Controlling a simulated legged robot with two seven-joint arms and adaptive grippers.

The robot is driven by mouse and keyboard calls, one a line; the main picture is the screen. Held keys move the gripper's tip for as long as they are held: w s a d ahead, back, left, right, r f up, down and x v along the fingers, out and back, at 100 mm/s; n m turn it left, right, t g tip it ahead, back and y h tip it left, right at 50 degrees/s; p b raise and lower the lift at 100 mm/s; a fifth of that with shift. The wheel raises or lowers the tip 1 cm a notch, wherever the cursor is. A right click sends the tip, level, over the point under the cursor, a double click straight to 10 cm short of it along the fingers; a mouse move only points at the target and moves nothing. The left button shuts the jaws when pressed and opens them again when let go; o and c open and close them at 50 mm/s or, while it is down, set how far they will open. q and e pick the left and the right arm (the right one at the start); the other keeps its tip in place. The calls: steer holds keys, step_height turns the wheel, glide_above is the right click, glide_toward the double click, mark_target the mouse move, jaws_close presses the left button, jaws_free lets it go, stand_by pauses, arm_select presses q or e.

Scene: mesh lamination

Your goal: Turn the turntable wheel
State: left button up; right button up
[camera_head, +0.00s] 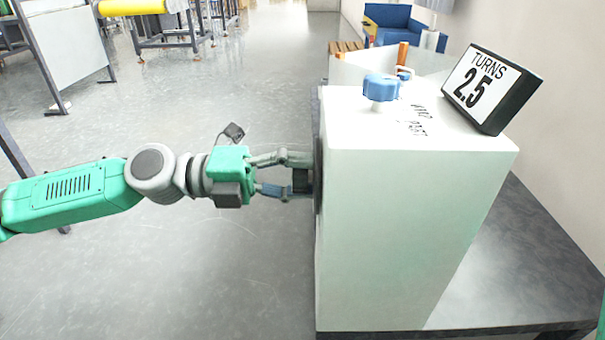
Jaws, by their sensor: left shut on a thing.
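The turntable wheel (318,175) is a dark disc seen edge-on, on the left face of a white box (400,230). A short dark handle (300,181) stands out from it to the left. My left gripper (298,175) reaches in from the left, level, with its fingers shut around this handle. Most of the wheel's face is hidden by the viewing angle. A display (490,88) on top of the box reads "TURNS 2.5". A blue knob (381,87) also sits on top. My right gripper is not in view.
The box stands on a dark table (530,260), with bare table to its right against a pale wall. The floor left of the box is clear.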

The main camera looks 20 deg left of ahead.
arm_select(q)
steer(key=m, duration=0.3)
steer(key=f+m, duration=0.1)
steer(key=m, duration=0.2)
steer(key=shift+s, duration=0.1)
stand_by(0.5)
steer(key=o, duration=1.2)
steer(key=shift+r, duration=0.15)
steer(key=shift+r, duration=0.1)
